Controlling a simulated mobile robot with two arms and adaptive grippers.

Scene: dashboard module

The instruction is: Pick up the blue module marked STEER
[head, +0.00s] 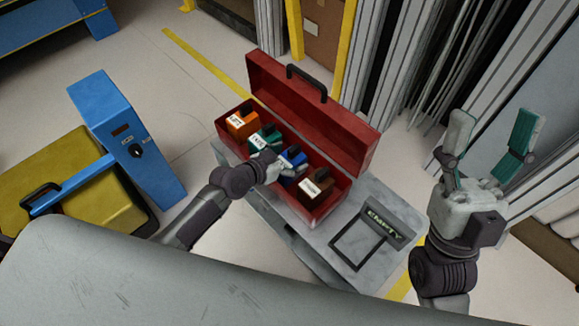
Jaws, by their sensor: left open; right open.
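The blue module (295,158) sits in the open red toolbox (335,212), between a green module and a brown one. It has a pale label that is too small to read and a dark handle on top. My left gripper (268,164) is open at the front side of the toolbox, close by the green and blue modules. It partly hides both, and I cannot tell whether it touches either. My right gripper (490,135) is open and empty, raised at the right, well away from the toolbox.
An orange module (241,124), the green module (264,137) and the brown module (315,188) share the toolbox. Its raised lid (315,115) stands behind them. A frame marked EMPTY (347,258) lies on the grey cart (315,250). Grey uprights stand at the right.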

